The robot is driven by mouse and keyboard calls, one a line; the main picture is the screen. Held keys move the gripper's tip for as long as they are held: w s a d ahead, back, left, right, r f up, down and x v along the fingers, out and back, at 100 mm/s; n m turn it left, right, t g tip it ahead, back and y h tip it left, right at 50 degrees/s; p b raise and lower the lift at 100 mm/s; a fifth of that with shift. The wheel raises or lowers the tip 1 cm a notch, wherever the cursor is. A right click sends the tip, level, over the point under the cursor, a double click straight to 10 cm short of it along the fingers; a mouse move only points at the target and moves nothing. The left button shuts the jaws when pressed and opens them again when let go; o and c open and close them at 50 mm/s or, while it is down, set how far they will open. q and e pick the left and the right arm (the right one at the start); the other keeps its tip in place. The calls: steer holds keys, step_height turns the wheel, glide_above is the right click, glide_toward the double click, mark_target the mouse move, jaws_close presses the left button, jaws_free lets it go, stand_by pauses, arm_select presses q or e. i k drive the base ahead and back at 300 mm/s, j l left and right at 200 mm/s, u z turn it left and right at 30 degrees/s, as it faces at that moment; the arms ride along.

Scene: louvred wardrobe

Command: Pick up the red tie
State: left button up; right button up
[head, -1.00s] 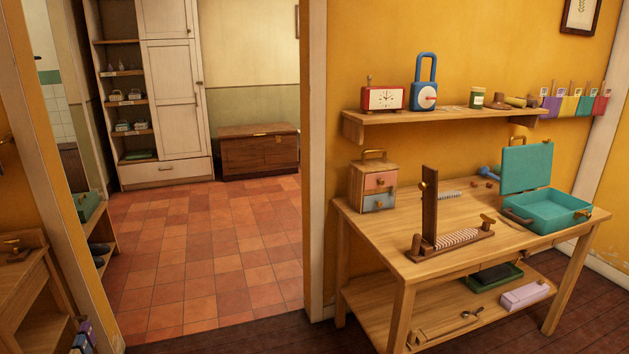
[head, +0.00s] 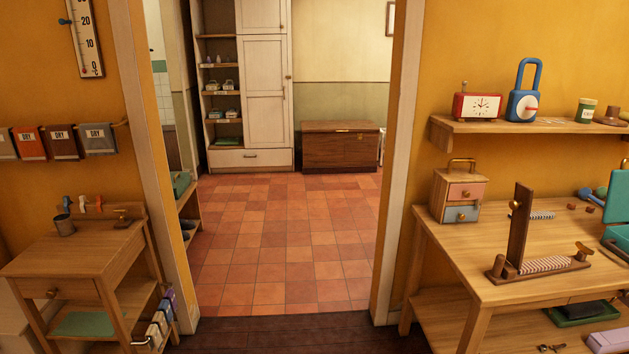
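No red tie shows in the head view. No louvred wardrobe is clearly visible; through the doorway stands a tall cream cupboard (head: 264,80) with shut panel doors, open shelves on its left and a drawer below. Neither of my grippers is in the picture, so their state is hidden.
The doorway ahead opens onto a clear tiled floor (head: 285,240), with a brown chest (head: 340,147) against the far wall. A wooden workbench (head: 455,255) stands right of the doorway. A small wooden side table (head: 75,255) stands left of it. Door posts border the gap.

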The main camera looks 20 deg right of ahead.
mark_target(558, 261)
steer(key=z, duration=1.7)
steer(key=i+l, duration=0.1)
steer(key=i, duration=0.35)
steer(key=i+l, duration=0.1)
steer(key=i, duration=0.4)
steer(key=u, duration=0.05)
